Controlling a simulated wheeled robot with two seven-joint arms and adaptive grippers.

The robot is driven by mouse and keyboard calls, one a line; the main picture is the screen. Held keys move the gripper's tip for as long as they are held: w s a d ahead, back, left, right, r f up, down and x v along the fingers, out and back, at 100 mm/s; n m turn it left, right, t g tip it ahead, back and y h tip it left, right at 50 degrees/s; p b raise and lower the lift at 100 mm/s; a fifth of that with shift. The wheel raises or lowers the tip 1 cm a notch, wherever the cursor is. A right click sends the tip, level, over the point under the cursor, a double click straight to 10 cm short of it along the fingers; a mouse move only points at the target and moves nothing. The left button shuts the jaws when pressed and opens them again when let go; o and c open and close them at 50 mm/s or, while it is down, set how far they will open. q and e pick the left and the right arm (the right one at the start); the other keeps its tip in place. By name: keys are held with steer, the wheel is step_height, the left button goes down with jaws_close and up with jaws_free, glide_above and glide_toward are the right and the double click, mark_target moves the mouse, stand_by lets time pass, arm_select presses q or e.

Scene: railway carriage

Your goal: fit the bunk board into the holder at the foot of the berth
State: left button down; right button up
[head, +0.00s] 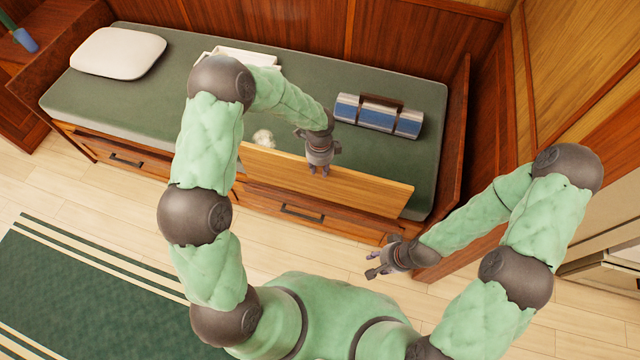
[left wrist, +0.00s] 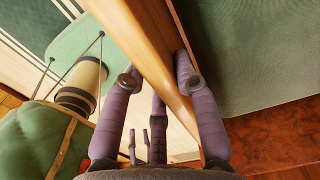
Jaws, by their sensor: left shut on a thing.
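The bunk board (head: 375,191) is a long, light-brown plank along the front edge of the green berth (head: 300,88). It stands on its long edge, and its right end is near the berth's foot. My left gripper (head: 319,171) is shut on the board's upper edge near its middle. In the left wrist view the board (left wrist: 140,45) runs between the fingers (left wrist: 155,85). My right gripper (head: 371,266) is open and empty, in front of the berth and below the board's right end. I cannot make out the holder; whether the board touches it is unclear.
A pillow (head: 118,52) lies at the berth's left end. A blue-and-silver roll with a brown handle (head: 378,115), a white item (head: 240,56) and a small pale crumpled thing (head: 263,138) lie on the mattress. A wooden end panel (head: 455,135) bounds the right. Drawers (head: 300,212) are below.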

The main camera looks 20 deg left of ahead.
mark_target(320, 182)
arm_select(q)
steer(key=shift+w+f+b, duration=0.1)
steer(key=shift+f+b, duration=1.55)
steer(key=shift+f, duration=3.1)
steer(key=shift+f, duration=0.1)
steer(key=c, duration=1)
jaws_free()
steer(key=shift+o, duration=0.2)
